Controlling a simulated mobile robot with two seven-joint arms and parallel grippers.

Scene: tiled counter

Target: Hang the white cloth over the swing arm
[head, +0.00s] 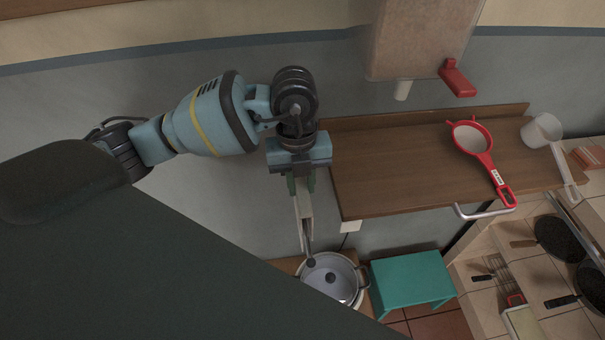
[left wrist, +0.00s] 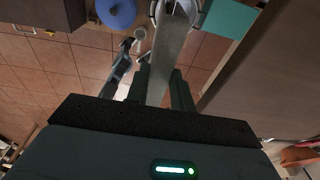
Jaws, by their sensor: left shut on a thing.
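My left gripper (head: 302,184) points down beside the left end of the wooden shelf and is shut on the white cloth (head: 306,211). The cloth hangs below the fingers as a narrow pale strip. In the left wrist view the cloth (left wrist: 168,58) runs between the two fingers (left wrist: 160,85) and away toward the pot. A bent pale metal bar (head: 484,213) juts from the shelf's front edge, to the right of the gripper and apart from the cloth; it may be the swing arm, but I cannot tell for sure.
The wooden shelf (head: 400,170) holds a red strainer (head: 482,155) and a white cup (head: 541,130). Below stand a metal pot (head: 335,280) and a teal stool (head: 412,282). Pans (head: 556,238) lie at the right. The wall above the shelf carries a dispenser with a red lever (head: 457,79).

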